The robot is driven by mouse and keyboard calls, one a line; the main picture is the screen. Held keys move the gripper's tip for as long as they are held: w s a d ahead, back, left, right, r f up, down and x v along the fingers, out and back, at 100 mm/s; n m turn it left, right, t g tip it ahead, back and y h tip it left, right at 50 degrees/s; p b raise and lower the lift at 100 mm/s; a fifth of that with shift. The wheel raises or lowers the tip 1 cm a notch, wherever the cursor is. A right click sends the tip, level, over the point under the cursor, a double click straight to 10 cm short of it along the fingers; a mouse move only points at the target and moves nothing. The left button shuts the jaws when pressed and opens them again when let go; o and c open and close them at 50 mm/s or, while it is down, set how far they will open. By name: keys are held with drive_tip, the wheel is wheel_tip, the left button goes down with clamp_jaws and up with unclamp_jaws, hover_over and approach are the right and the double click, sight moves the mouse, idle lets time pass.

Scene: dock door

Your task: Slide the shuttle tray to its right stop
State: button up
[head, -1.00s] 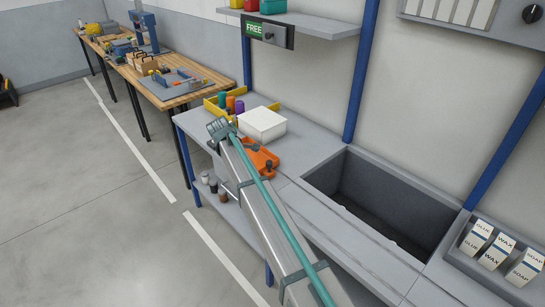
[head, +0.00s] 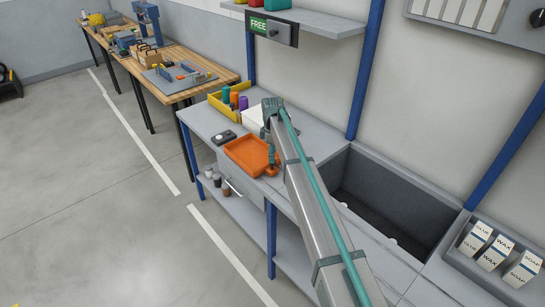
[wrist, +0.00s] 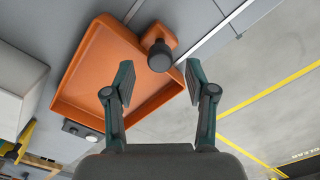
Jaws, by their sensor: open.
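The shuttle tray is a shallow orange tray (head: 247,154) on the grey bench in the head view. It fills the upper left of the wrist view (wrist: 95,75). An orange tab with a dark round knob (wrist: 160,57) sticks out from one side of it. My gripper (wrist: 159,78) is open, with its two teal fingers apart. In the wrist view the knob shows between and just beyond the fingertips; I cannot tell the exact gap. In the head view my gripper (head: 272,155) hangs by the tray's right edge, and the arm hides part of the bench behind.
Behind the tray stand a white box (head: 252,117) and a yellow bin (head: 217,104) with coloured cylinders. A small dark block with a light button (head: 219,138) sits left of the tray. A sunken grey basin (head: 385,185) lies to the right. A sign (head: 259,26) reads FREE.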

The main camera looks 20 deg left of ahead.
drive_tip(key=shift+f+p, duration=0.3)
drive_tip(key=shift+f, duration=1.2)
clamp_jaws()
